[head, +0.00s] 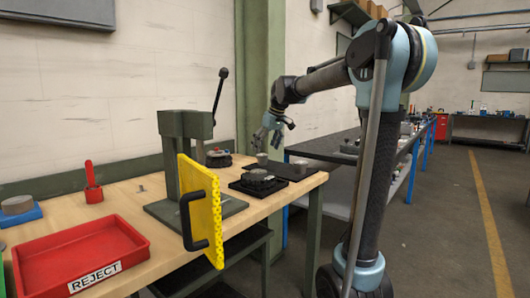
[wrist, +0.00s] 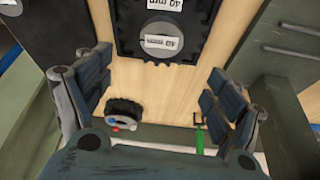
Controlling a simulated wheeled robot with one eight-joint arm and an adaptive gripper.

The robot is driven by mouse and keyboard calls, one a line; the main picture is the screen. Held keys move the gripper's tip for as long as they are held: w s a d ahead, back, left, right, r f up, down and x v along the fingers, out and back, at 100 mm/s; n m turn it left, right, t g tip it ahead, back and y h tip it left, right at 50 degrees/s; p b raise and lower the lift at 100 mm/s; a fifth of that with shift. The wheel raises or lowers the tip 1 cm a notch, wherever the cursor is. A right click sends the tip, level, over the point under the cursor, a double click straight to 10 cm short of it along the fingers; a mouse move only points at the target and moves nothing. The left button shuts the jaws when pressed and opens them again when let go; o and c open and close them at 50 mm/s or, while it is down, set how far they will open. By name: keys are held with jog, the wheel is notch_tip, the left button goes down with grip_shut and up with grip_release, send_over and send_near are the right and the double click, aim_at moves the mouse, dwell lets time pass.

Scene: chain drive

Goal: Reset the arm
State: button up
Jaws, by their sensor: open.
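My arm (head: 400,60) reaches left from its column, over the back right end of the wooden workbench (head: 130,200). My gripper (head: 272,130) hangs above the bench, pointing down, clear of the things on it. In the wrist view my gripper (wrist: 158,75) shows its two fingers wide apart, with nothing held between them. Below it lie bare wood, a dark ring-shaped part (wrist: 123,110) and a green-handled tool (wrist: 198,132). A black fixture (wrist: 205,40) with a labelled grey disc in it is at the top of that view.
A press (head: 185,150) with a raised lever and a yellow guard (head: 205,215) stand left of my gripper. A black fixture (head: 258,185) and a dark mat (head: 298,170) lie below it. A red REJECT tray (head: 85,255) is at the front left. Open floor (head: 450,220) lies right.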

jog(key=shift+s, duration=0.1)
jog(key=s+d+f+m+h, duration=0.1)
jog(key=s+d+f+m, duration=0.2)
jog(key=s+d+f, duration=0.4)
jog(key=s+d+f+m+h, duration=0.1)
jog(key=s+d+f+m, duration=0.2)
jog(key=s, duration=1.5)
jog(key=s+d+f+m+g+h, duration=0.1)
jog(key=s+d+f+m, duration=0.1)
jog(key=s+d+f, duration=0.9)
notch_tip(320, 180, down, 7)
jog(key=shift+s+r+m, duration=0.1)
jog(key=shift+s+m, duration=0.3)
jog(key=shift+s, duration=0.25)
